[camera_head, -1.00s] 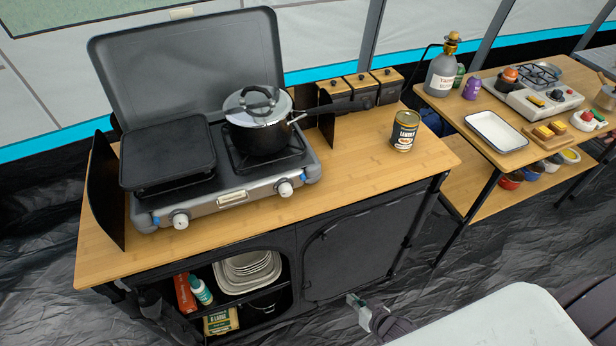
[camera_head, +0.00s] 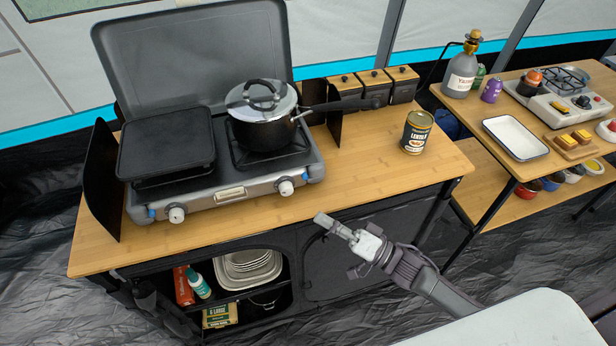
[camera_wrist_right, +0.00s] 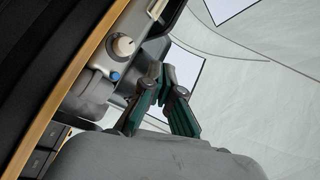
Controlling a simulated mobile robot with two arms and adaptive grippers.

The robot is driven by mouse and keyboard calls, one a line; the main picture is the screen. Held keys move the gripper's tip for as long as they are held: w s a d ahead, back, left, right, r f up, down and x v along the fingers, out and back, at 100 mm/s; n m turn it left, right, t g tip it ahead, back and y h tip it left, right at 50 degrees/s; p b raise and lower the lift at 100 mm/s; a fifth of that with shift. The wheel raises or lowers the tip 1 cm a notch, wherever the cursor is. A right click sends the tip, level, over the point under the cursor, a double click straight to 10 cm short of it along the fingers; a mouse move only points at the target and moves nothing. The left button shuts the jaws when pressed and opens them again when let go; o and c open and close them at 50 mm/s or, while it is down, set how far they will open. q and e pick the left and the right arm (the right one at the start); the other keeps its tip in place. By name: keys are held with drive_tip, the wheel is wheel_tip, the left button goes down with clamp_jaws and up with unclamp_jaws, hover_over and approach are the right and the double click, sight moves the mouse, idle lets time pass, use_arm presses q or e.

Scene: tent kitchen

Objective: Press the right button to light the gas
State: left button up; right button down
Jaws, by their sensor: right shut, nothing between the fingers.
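The grey two-burner camp stove (camera_head: 215,195) stands on the wooden counter with its lid up. Its right white knob (camera_head: 286,188) has a small blue button (camera_head: 305,178) beside it. The left white knob (camera_head: 177,214) has a blue button (camera_head: 152,213) too. My right gripper (camera_head: 325,221) is shut and empty, in front of the counter edge, below and right of the right knob, apart from it. In the right wrist view, the shut fingers (camera_wrist_right: 163,78) show near a white knob (camera_wrist_right: 123,46) and a blue button (camera_wrist_right: 115,76). My left gripper is not in view.
A lidded pot (camera_head: 262,128) sits on the right burner, its handle reaching right. A black griddle (camera_head: 166,142) covers the left burner. A can (camera_head: 417,132) stands on the counter right of the stove. The counter's front strip is clear.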

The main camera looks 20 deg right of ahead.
sight(305, 176)
drive_tip(key=shift+w, duration=0.15)
drive_tip(key=w+b, duration=0.3)
drive_tip(key=w, duration=0.4)
drive_tip(key=shift+a+f+b, duration=0.1)
drive_tip(key=shift+a+b, duration=0.05)
drive_tip(key=shift+b, duration=0.2)
drive_tip(key=shift+w, duration=0.8)
drive_tip(key=shift+w, duration=0.1)
idle(0.6)
drive_tip(key=shift+w, duration=0.3)
drive_tip(key=shift+w, duration=0.1)
idle(0.3)
